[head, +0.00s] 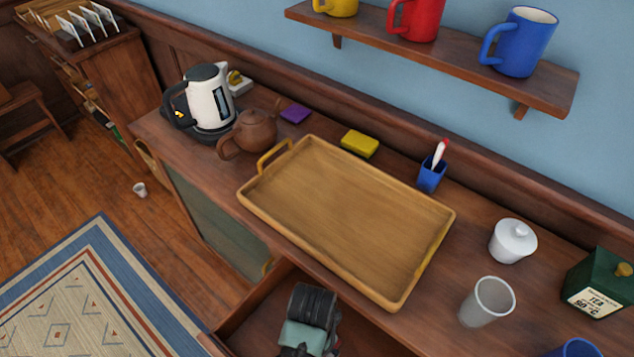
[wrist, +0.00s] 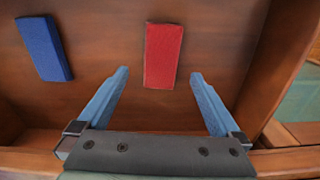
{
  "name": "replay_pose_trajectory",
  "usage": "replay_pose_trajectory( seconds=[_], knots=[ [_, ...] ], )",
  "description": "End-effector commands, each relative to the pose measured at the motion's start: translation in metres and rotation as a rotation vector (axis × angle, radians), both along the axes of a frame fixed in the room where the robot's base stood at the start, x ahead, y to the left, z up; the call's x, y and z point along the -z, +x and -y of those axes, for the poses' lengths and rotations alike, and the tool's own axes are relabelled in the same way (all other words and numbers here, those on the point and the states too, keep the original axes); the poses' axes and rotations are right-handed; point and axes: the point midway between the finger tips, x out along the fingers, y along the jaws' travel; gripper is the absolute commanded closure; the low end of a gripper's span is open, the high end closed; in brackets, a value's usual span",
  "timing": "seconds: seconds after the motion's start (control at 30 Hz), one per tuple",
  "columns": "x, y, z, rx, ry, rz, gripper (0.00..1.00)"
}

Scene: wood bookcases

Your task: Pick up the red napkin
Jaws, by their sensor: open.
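The red napkin (wrist: 163,55) is a flat red rectangle lying on the wooden bottom of an open drawer in the wrist view. My gripper (wrist: 158,75) is open, with its two blue fingers spread wide and nothing between them. The napkin lies just beyond the fingertips, roughly centred between them. In the head view my gripper (head: 300,347) is seen from above at the open drawer (head: 255,320); its fingers and the napkin are hidden there.
A blue folded napkin (wrist: 44,48) lies left of the red one. The drawer's side wall (wrist: 270,75) stands close on the right. Above the drawer, the counter holds a wooden tray (head: 425,268), a teapot (head: 252,133), a kettle (head: 210,95) and a glass (head: 487,302).

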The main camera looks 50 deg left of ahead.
Motion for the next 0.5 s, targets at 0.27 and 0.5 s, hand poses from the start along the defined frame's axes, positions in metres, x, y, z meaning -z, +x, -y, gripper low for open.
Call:
replay_pose_trajectory(
  seconds=[0.27,0.5],
  knots=[
    [0.024,0.001,-0.001,-0.001,0.000,0.000,0.00],
    [0.058,0.004,-0.002,0.000,0.000,-0.001,0.00]
  ],
)
